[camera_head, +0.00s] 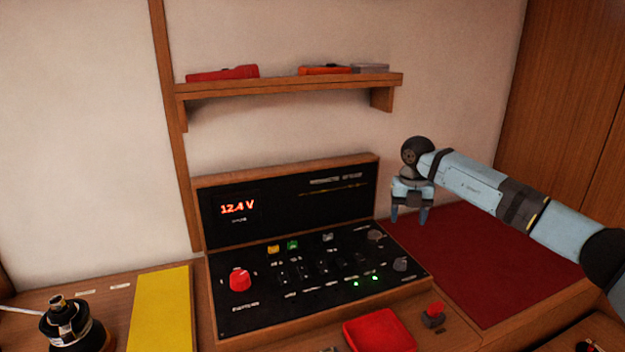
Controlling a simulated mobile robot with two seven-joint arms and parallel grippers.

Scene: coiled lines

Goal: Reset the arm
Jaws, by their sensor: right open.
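My right arm comes in from the right, light blue with dark joints. The panel has a large red knob (239,279), several switches and lit green lights. Its upright back board shows a red readout (238,207) of 12.4 V. My left gripper is not in view.
A wall shelf (290,86) holds a red object (222,73) and an orange one (324,70). A yellow panel (160,312) lies left of the console. The red mat is bare.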

